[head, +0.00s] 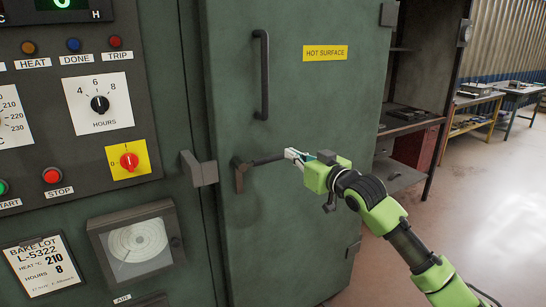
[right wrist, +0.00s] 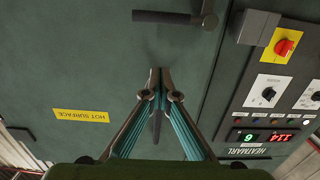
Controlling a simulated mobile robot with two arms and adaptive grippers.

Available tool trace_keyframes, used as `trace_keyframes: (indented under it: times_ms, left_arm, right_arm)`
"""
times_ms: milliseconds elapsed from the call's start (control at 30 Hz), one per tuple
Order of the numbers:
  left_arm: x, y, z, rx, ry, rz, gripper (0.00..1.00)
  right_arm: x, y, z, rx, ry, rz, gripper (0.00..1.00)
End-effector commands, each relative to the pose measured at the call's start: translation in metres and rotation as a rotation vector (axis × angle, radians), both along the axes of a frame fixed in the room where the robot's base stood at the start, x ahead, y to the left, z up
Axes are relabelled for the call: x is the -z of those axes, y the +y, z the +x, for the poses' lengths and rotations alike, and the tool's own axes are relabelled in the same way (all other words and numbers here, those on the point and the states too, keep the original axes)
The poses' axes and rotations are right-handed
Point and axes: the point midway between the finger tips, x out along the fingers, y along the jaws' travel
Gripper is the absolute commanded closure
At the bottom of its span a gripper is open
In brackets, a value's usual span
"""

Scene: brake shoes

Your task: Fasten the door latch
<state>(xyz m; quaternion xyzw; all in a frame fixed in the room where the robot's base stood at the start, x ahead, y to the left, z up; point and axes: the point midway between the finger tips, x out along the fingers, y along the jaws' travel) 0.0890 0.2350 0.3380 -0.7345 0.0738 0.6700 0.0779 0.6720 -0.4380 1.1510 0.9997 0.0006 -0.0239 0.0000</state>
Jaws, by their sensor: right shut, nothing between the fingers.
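The green oven door (head: 300,220) sits against the cabinet front; I cannot tell whether it is fully closed. Its dark latch lever (head: 265,159) points right and slightly up from a pivot, away from the grey catch block (head: 198,168) on the frame at left. The lever (right wrist: 165,17) and catch block (right wrist: 257,28) also show at the top of the inverted right wrist view. My right gripper (head: 291,154) appears by the lever's free end. In the wrist view its fingertips (right wrist: 155,72) are together, empty and apart from the lever. My left gripper is not in view.
A vertical door handle (head: 262,75) stands above the lever, near a yellow HOT SURFACE label (head: 325,53). The control panel (head: 75,130) with knobs and buttons is left of the door. Shelving (head: 410,120) and workbenches (head: 480,98) stand right, with open floor (head: 490,200) before them.

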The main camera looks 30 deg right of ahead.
Motion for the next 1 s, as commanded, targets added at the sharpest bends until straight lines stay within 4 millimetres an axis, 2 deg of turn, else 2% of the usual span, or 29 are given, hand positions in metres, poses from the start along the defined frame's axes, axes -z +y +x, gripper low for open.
trace_keyframes:
  times_ms: [233, 367, 900, 933, 1000]
  left_arm:
    - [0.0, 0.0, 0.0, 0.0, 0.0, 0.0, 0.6]
    - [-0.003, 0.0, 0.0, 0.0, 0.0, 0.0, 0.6]
    - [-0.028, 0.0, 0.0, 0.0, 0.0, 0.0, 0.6]
    - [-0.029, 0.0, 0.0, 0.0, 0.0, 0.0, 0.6]
    - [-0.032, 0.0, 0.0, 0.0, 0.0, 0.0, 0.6]
  right_arm:
    - [0.001, 0.0, 0.001, 0.001, 0.0, 0.0, 1.0]
    - [-0.001, -0.001, 0.008, 0.001, -0.001, 0.001, 1.0]
    - [0.003, -0.001, 0.1, 0.002, 0.0, 0.001, 1.0]
    - [0.005, 0.0, 0.104, 0.002, 0.001, 0.001, 1.0]
    - [0.022, 0.0, 0.104, 0.001, 0.006, 0.001, 1.0]
